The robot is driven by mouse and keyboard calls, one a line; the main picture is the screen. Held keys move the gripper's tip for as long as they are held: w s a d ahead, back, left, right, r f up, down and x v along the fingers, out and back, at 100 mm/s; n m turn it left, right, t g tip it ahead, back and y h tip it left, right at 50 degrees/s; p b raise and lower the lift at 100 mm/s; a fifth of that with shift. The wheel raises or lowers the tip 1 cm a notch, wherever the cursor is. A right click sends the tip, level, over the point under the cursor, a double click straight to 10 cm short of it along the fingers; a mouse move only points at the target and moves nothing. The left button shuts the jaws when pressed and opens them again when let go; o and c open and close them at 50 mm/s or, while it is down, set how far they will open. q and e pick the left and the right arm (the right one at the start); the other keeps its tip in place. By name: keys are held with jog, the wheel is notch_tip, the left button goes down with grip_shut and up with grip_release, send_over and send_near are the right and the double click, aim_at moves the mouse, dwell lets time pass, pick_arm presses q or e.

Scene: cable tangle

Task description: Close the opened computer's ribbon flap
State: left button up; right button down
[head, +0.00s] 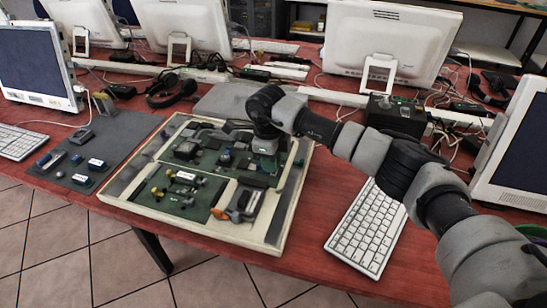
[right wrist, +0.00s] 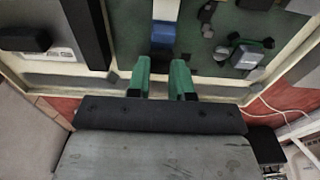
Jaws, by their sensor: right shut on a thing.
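The opened computer (head: 268,236) is a cream shallow case lying on the red table, with green circuit boards inside. My right gripper (head: 264,146) is low over the far right part of the boards, and its fingers are hardly visible there. In the right wrist view its two green fingers (right wrist: 164,68) have a narrow gap, with a small blue piece (right wrist: 163,35) in line with it. This piece looks like the ribbon flap; its contact with the fingers and its tilt are unclear. My left gripper is in neither view.
A grey mat (head: 112,135) with several small parts lies to the left. A white keyboard (head: 367,228) lies right of the case. A black box (head: 396,116), headphones (head: 173,90), cables and several monitors stand behind. Bare table shows between case and keyboard.

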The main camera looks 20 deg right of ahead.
jog(key=shift+w+a+g+h, duration=0.2)
jog(key=shift+g+h, duration=0.3)
jog(key=shift+h, duration=0.3)
jog(key=c, duration=1)
grip_release()
jog(key=shift+f, duration=0.1)
jog(key=v, duration=1.1)
jog(key=shift+a+f, duration=0.1)
jog(key=shift+f, duration=0.05)
